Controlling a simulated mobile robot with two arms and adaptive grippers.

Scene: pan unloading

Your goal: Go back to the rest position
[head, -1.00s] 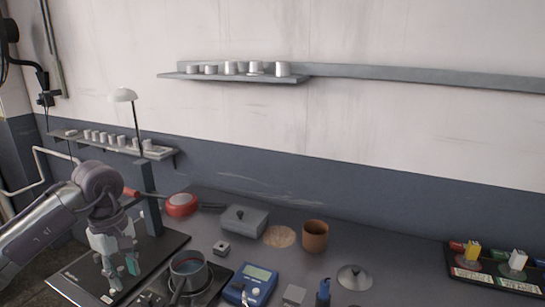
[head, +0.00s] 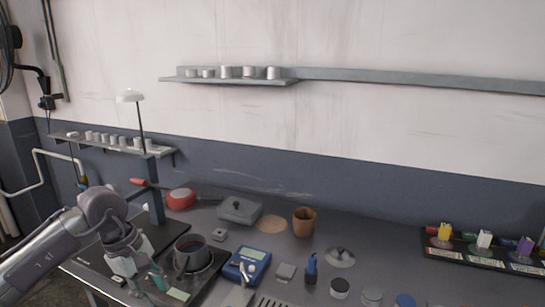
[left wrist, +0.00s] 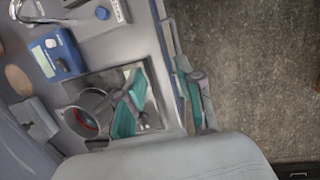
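My left gripper (head: 146,284) is at the lower left of the head view, in front of the small dark pot and near the bench's front edge. Its teal fingers are spread with nothing between them, as the left wrist view (left wrist: 160,108) also shows. The pot (head: 190,256) stands upright on a dark burner plate (head: 209,279), and it also shows in the left wrist view (left wrist: 90,118), partly behind a finger. A red pan (head: 180,199) lies farther back. My right gripper is not in view.
A blue meter (head: 246,266), a grey box (head: 241,211), a brown cup (head: 304,222) and a lid (head: 340,257) stand on the bench. A tray of coloured blocks (head: 470,249) is at the right. Bare floor (left wrist: 265,80) lies beyond the bench edge.

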